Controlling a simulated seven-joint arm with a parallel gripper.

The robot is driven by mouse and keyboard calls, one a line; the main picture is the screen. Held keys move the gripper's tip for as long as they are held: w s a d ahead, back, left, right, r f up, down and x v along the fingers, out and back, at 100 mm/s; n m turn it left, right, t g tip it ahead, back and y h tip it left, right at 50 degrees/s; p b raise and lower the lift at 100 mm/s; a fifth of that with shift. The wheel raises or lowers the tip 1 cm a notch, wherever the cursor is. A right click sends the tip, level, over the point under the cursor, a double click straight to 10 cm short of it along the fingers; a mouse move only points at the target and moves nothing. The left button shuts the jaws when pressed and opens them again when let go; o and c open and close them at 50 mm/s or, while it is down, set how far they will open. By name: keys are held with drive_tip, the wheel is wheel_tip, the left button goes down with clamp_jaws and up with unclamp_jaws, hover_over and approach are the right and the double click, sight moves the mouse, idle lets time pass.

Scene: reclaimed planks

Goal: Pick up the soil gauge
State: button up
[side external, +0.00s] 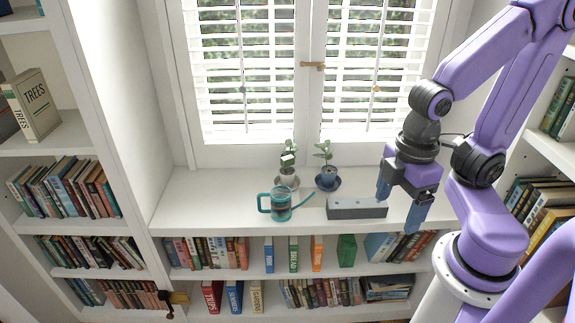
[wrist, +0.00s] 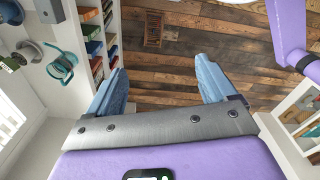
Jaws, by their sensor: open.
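The soil gauge (side external: 288,159) appears to be the small white square-headed piece at the left potted plant. Its white head also shows at the left edge of the wrist view (wrist: 9,64); any stem is hidden. The plant's pale pot (side external: 287,181) stands on a saucer on the white window ledge. My gripper (side external: 401,203) is open and empty, near the right front of the ledge, well to the right of the gauge.
A teal watering can (side external: 280,206) stands in front of the left plant, its spout pointing right. A second plant in a blue pot (side external: 327,179) stands to the right. A long grey box (side external: 357,209) lies between the can and my gripper. Bookshelves surround the ledge.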

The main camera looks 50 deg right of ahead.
drive_tip(key=shift+c, duration=0.4)
drive_tip(key=w+a+m+t, duration=0.1)
drive_tip(key=w+a+m, duration=0.25)
drive_tip(key=w, duration=0.75)
drive_tip(key=m+t+h, duration=0.2)
drive_tip(key=m+t, duration=0.1)
drive_tip(key=m, duration=0.9)
hover_over(288, 158)
drive_tip(key=s, duration=0.3)
drive_tip(key=f, duration=1.8)
drive_tip(key=shift+w+a+f, duration=0.1)
drive_tip(key=shift+a+f, duration=0.2)
drive_tip(key=shift+f, duration=0.05)
drive_tip(key=shift+w+x, duration=0.15)
drive_tip(key=shift+x, duration=1.45)
drive_tip(key=shift+w+x, duration=0.15)
drive_tip(key=shift+x, duration=1.45)
drive_tip(key=shift+a+r, duration=0.15)
drive_tip(key=shift+c, duration=0.3)
drive_tip(key=c, duration=1.1)
